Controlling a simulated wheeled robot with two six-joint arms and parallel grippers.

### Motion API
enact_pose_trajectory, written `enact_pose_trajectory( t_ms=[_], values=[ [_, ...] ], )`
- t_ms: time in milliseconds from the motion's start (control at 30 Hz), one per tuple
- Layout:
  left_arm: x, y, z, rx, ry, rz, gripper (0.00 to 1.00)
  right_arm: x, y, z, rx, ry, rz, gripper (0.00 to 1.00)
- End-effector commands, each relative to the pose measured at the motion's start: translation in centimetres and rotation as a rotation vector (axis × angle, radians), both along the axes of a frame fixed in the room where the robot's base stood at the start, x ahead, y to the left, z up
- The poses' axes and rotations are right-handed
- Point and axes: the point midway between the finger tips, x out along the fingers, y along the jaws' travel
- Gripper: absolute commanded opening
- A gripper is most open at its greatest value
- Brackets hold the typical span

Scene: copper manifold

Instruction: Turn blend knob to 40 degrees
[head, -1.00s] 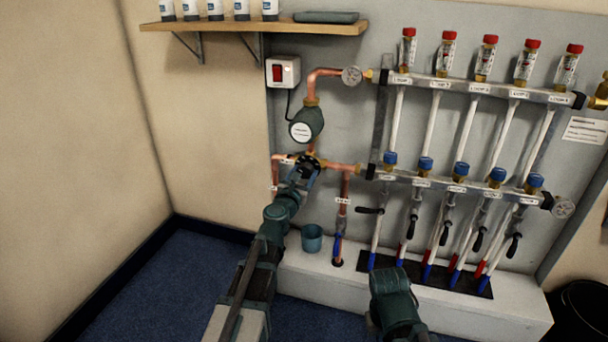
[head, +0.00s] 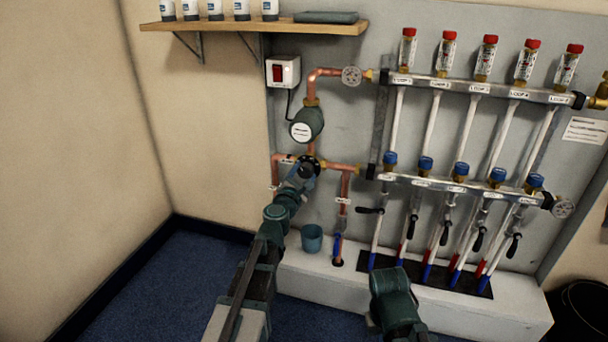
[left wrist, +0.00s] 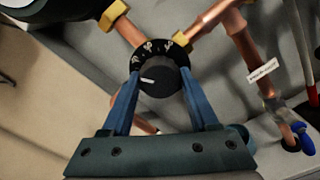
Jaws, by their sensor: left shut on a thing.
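The blend knob (left wrist: 160,84) is round and black with a short white pointer line, which points left in the left wrist view. Behind it is a black dial (left wrist: 152,49) with white marks, too small to read. My left gripper (left wrist: 160,74) has its two blue fingers on either side of the knob, shut on it. In the head view my left gripper (head: 304,182) reaches the valve on the copper pipe, and the knob (head: 308,170) is partly covered. My right gripper is not visible; only a green part of my right arm shows at the bottom.
Copper pipe (head: 344,185) runs right of the valve to the manifold (head: 455,186). A blue cup (head: 312,238) stands on the white ledge (head: 330,283) below.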

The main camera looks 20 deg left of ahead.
Motion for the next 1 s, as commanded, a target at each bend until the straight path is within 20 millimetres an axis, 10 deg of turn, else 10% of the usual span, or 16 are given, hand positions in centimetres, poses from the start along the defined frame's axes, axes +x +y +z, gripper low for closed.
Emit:
enact_pose_trajectory(
  t_ms=[933,967,1000],
  values=[
    [-0.09,-0.06,-0.02,0.201,-0.007,-0.001,0.05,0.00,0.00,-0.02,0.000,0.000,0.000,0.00],
    [-0.09,-0.07,-0.02,0.201,-0.007,-0.001,0.62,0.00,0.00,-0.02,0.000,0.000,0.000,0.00],
    [-0.09,-0.07,-0.02,0.201,-0.007,-0.001,0.69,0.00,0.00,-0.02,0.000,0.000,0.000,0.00]
  ],
)
